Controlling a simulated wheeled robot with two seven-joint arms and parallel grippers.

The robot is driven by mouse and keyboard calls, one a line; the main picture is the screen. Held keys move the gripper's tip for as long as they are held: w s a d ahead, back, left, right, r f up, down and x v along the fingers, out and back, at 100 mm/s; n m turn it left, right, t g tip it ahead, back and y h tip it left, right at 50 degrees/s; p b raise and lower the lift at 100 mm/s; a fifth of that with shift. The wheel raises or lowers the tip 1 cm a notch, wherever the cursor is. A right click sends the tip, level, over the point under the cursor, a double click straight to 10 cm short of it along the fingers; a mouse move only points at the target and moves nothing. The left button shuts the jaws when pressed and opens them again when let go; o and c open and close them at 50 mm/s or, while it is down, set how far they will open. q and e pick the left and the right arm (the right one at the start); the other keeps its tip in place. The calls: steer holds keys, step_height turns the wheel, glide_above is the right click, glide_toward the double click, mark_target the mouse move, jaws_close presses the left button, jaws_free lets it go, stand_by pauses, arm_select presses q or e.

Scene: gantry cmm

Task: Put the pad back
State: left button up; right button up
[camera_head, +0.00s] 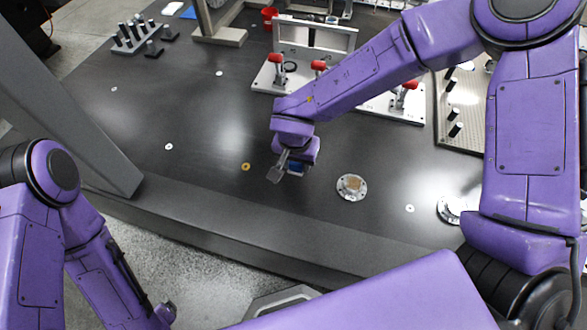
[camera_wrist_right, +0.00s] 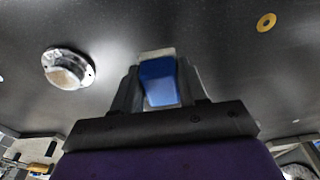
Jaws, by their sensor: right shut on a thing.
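My right gripper (camera_head: 283,172) is low over the dark table top, near its front edge. It is shut on a blue block with a pale grey-tan end, which I take to be the pad (camera_head: 296,168). In the right wrist view the pad (camera_wrist_right: 158,82) sits between the two grey fingers (camera_wrist_right: 160,90). I cannot tell whether it touches the table. My left arm is at the lower left, and its fingers are not in view.
A round metal mount (camera_head: 352,187) with a tan centre lies right of the gripper. A brass ring (camera_head: 245,167) lies to its left. A fixture plate with red-topped clamps (camera_head: 275,75) stands behind. A rack of dark pegs (camera_head: 130,38) stands at the back left.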

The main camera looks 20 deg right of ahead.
mark_target(295, 169)
steer(key=f, duration=0.4)
steer(key=shift+w+a, duration=0.25)
steer(key=shift+w, duration=0.1)
steer(key=shift+s, duration=0.1)
steer(key=o, duration=1)
steer(key=shift+f, duration=0.1)
steer(key=r, duration=0.4)
steer(key=s+r, duration=0.1)
steer(key=r, duration=0.3)
steer(key=a+r+p, duration=0.1)
steer(key=r, duration=0.3)
steer(key=shift+s+r, duration=0.1)
steer(key=shift+s, duration=0.15)
